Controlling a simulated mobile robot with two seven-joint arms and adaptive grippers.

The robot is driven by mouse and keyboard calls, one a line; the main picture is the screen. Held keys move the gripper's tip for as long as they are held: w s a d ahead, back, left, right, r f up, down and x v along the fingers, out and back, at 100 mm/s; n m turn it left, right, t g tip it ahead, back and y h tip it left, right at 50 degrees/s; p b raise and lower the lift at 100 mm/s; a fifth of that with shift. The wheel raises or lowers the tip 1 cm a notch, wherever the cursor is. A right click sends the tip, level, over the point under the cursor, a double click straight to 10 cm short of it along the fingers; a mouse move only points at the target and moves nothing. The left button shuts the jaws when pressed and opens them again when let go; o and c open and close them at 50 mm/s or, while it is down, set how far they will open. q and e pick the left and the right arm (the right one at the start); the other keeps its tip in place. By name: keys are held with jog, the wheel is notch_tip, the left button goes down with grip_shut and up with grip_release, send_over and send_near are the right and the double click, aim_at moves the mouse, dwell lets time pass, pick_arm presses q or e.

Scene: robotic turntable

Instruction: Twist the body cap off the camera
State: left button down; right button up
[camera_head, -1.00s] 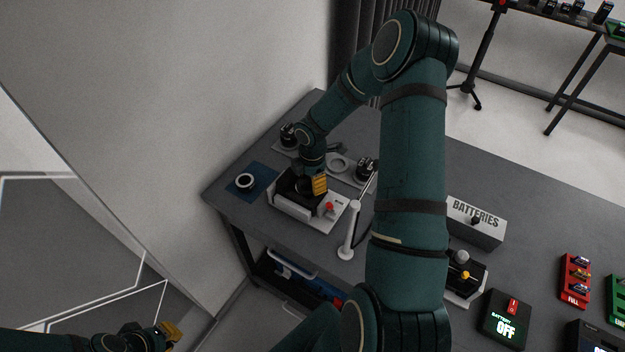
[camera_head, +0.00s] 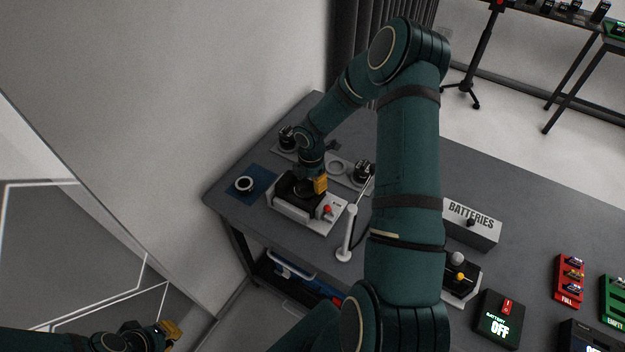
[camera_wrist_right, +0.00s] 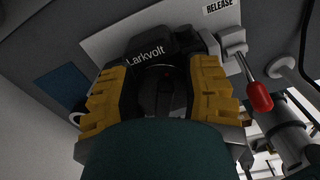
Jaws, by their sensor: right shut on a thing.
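A black camera (camera_wrist_right: 150,50) marked Larkvolt sits in a white fixture (camera_head: 290,210) near the table's left end; it also shows in the head view (camera_head: 288,186). My right gripper (camera_wrist_right: 163,92) reaches down over it. Its yellow fingers are on either side of a dark round part on the camera's face, the body cap (camera_wrist_right: 160,95), and are shut on it. In the head view my right gripper (camera_head: 319,184) hides much of the camera. The cap's edge is too dark to tell whether it is apart from the camera. My left gripper (camera_head: 168,332) hangs at lower left, away from the table; its opening is unclear.
A red-tipped lever (camera_wrist_right: 259,95) stands beside the camera. A blue mat (camera_head: 262,180) with a white-rimmed round piece (camera_head: 244,184) lies to the left. A white post (camera_head: 347,235) stands in front. Lenses (camera_head: 363,172) stand on a grey tray behind. A batteries box (camera_head: 472,224) is to the right.

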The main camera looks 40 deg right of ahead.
jog(key=shift+a+f, duration=0.15)
jog(key=shift+a, duration=0.55)
jog(key=o, duration=1.1)
jog(key=shift+w+d+r, duration=0.1)
jog(key=shift+r, duration=0.25)
notch_tip(320, 180, up, 11)
jog(key=d, duration=0.1)
jog(key=shift+s+r, duration=0.2)
jog(key=shift+s, duration=0.15)
